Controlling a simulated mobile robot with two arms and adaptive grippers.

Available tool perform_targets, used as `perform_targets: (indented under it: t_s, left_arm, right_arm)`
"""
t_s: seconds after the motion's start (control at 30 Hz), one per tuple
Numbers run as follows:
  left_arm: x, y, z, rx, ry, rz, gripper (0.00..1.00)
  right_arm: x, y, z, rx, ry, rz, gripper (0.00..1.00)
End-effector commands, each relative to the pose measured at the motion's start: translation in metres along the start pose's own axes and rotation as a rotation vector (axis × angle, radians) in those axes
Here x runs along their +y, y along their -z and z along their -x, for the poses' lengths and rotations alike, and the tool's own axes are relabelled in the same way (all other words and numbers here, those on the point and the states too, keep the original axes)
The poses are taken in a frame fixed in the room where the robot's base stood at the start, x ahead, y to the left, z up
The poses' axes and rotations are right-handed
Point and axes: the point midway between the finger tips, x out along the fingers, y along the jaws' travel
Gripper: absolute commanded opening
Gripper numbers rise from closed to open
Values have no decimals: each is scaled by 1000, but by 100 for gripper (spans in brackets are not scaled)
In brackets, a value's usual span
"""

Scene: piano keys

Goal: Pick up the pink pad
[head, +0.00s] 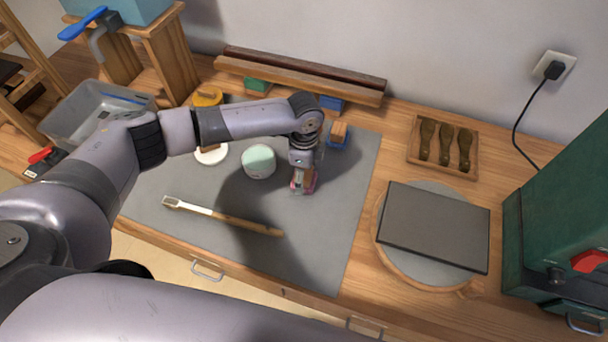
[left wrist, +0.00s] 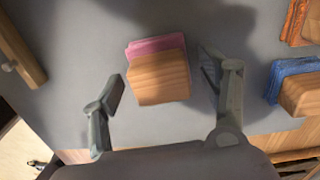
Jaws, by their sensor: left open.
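The pink pad (left wrist: 152,46) has a wooden block (left wrist: 160,80) as its grip and rests on the grey mat (left wrist: 95,30). In the head view the pink pad (head: 308,187) is partly hidden by my left gripper (head: 303,178), which is right over it. In the left wrist view my left gripper (left wrist: 170,95) is open, with one finger on each side of the wooden block. Gaps show between the block and both fingers. My right gripper is not in view.
A blue pad (head: 338,136) with a wooden block lies just behind the pink one. A white-green jar (head: 259,162) stands left of the gripper. A wooden-handled brush (head: 225,216) lies in front. The mat's right part is clear.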

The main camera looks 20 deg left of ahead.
Motion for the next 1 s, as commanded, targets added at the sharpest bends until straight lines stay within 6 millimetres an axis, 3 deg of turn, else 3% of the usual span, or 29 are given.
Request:
perform_targets:
  t_s: [0.23,1.0]
  left_arm:
    - [0,0,-2,1,2,0,68]
    - [0,0,-2,1,1,0,17]
  right_arm:
    - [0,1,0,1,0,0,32]
    - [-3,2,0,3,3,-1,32]
